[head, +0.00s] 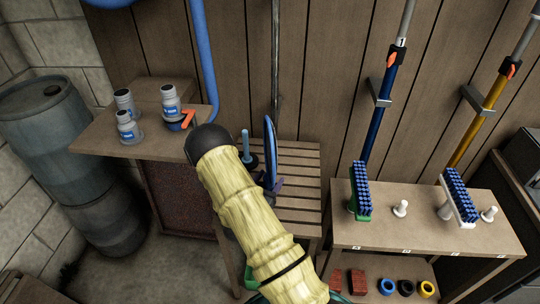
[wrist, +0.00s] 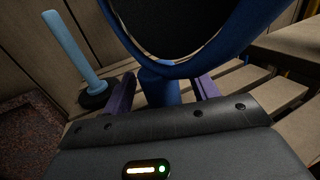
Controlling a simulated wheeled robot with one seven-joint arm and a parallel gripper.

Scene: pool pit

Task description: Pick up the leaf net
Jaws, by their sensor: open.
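The leaf net (head: 269,140) stands upright on a slatted wooden bench, its blue hoop seen nearly edge-on in the head view. In the wrist view its blue rim and dark mesh (wrist: 185,25) fill the top, with a thick blue stem (wrist: 160,85) below the hoop. My gripper (wrist: 165,90) is open, with one purple finger on each side of that stem. A gap shows on the right; contact on the left is unclear. In the head view my gripper (head: 270,185) is small and partly hidden by my arm.
A light blue stick on a black base (wrist: 75,50) stands left of the net. A side table (head: 140,135) holds several white bottles. A low bench (head: 430,230) at right holds two blue-bristled brushes. The plank wall (head: 330,80) is close behind.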

